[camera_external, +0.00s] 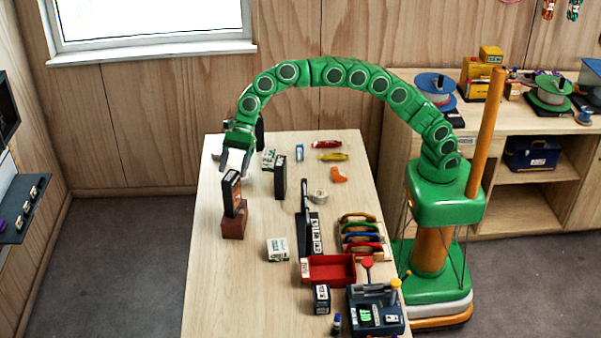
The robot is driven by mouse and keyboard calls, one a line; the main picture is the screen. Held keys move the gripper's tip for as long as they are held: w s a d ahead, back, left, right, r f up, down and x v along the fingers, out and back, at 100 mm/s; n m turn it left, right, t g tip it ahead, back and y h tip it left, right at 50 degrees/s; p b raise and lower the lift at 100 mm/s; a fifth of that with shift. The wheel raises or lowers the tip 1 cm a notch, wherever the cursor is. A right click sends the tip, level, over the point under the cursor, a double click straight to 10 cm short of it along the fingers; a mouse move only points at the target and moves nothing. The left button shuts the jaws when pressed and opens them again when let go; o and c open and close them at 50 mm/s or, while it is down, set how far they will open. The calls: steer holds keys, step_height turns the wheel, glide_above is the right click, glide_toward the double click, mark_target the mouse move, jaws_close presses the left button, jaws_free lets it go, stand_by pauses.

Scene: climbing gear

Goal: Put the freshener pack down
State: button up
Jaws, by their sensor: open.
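An upright dark pack with an orange front, which looks like the freshener pack (232,196), stands on a small reddish-brown block (233,225) at the left side of the table. It leans slightly, and its label is too small to read. My gripper (236,172) is open, pointing down, with its grey fingers at or just above the top of the pack. I cannot tell whether the fingers touch it. Nothing shows held between them.
On the wooden table (215,290), a dark upright box (280,177) stands right of the pack. A white box (277,249), red tray (328,269) and rack of coloured carabiners (361,236) lie nearer. The table's front left is clear.

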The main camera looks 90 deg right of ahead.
steer(key=v, duration=0.7)
steer(key=s+d+n+g+h, duration=0.1)
steer(key=s+d+n, duration=0.25)
steer(key=s, duration=0.55)
steer(key=s+d+f+n+g+h, duration=0.1)
steer(key=s+d+n, duration=0.25)
steer(key=s, duration=0.55)
steer(key=s+d+n+g+h, duration=0.1)
steer(key=s+d+n, duration=0.25)
steer(key=s, duration=0.45)
steer(key=s+d+f+n+h, duration=0.1)
steer(key=s+d+f+n, duration=0.2)
steer(key=s, duration=0.8)
steer(key=s+d+f+n+g+h, duration=0.1)
steer(key=s+d+n, duration=0.4)
steer(key=s, duration=0.6)
steer(key=s+d+f+n+g+h, duration=0.1)
steer(key=s+d+f+n+h, duration=0.2)
steer(key=s, duration=0.9)
step_height(320, 180, down, 3)
steer(key=d+n, duration=0.1)
steer(key=d, duration=0.1)
steer(key=shift+d, duration=0.4)
steer(key=shift+o, duration=0.4)
